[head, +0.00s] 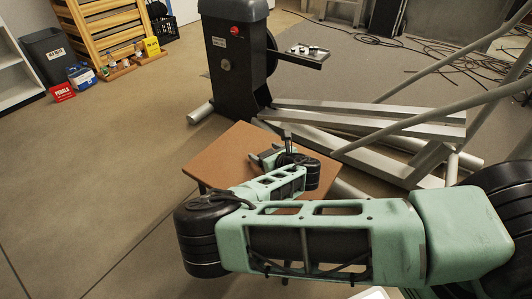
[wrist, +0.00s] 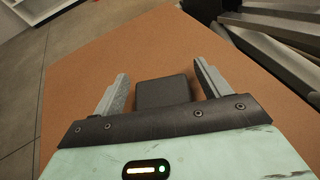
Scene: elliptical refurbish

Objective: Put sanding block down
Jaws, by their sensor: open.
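The sanding block (wrist: 163,93) is a dark, flat-topped block. In the wrist view it lies on the brown table top, between the two grey fingers of my gripper (wrist: 158,88). The fingers are spread apart, with a gap visible on each side of the block. In the head view my gripper (head: 268,155) is low over the small brown table (head: 222,158). My own arm hides part of the table there, and I cannot make out the block clearly. The table top also shows in the wrist view (wrist: 85,75).
The elliptical machine (head: 238,55) stands just behind the table, its rails (head: 370,120) running right. A small tray (head: 307,55) with little parts is behind. A bin (head: 52,57), wooden rack (head: 108,35) and signs are at the far left. The left floor is clear.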

